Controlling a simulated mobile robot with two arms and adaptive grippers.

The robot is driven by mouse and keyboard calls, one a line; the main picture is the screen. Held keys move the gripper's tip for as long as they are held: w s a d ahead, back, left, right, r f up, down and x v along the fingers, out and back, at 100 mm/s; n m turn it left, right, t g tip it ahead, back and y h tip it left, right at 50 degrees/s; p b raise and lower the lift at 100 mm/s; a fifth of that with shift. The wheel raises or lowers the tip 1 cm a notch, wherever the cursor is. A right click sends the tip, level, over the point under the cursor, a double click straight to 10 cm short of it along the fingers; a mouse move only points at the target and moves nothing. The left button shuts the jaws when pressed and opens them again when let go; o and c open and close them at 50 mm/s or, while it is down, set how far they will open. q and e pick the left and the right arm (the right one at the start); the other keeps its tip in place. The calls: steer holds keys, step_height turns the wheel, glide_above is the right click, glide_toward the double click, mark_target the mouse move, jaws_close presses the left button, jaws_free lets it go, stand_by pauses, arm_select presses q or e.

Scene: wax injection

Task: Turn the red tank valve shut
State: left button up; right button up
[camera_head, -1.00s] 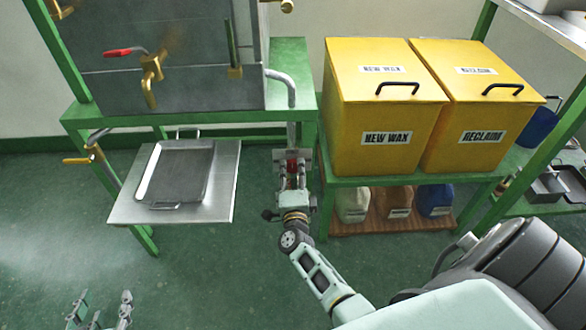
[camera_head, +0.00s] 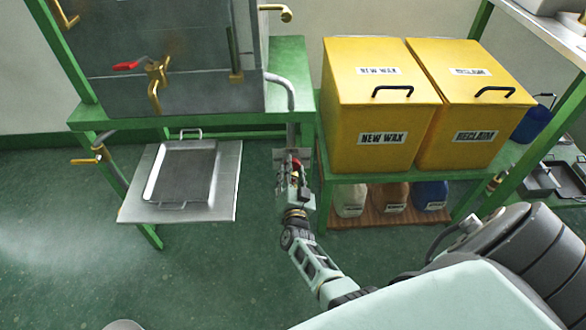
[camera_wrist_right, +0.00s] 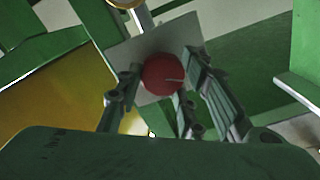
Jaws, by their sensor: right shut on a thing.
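A round red valve knob (camera_wrist_right: 162,74) sits in front of a pale plate (camera_wrist_right: 128,48) in the right wrist view. It also shows small and partly covered in the head view (camera_head: 295,165), below the grey pipe (camera_head: 291,98) beside the tank. My right gripper (camera_head: 296,172) is shut on this knob, with its fingers on both sides in the wrist view (camera_wrist_right: 160,85). A separate red lever (camera_head: 126,66) on a brass tap (camera_head: 156,74) points left on the grey tank front (camera_head: 200,85). My left gripper is not in view.
A metal tray (camera_head: 181,172) lies on a silver shelf (camera_head: 227,185) left of my right gripper. Green frame posts flank the gripper. Open floor lies in front.

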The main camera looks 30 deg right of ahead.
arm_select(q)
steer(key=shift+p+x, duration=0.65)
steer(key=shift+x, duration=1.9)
arm_select(e)
steer(key=shift+s+a+f+n, duration=0.1)
steer(key=shift+f+n, duration=0.05)
steer(key=shift+n, duration=1.35)
steer(key=shift+s+a+f+n, duration=0.1)
steer(key=shift+f+n, duration=0.05)
steer(key=shift+n, duration=1.35)
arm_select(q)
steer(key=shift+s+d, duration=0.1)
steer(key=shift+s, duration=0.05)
arm_select(e)
steer(key=shift+c, duration=0.2)
steer(key=o, duration=0.9)
steer(key=shift+d, duration=0.1)
steer(key=shift+o, duration=1)
steer(key=shift+w+r, duration=0.1)
steer(key=shift+d, duration=0.1)
steer(key=shift+r, duration=0.15)
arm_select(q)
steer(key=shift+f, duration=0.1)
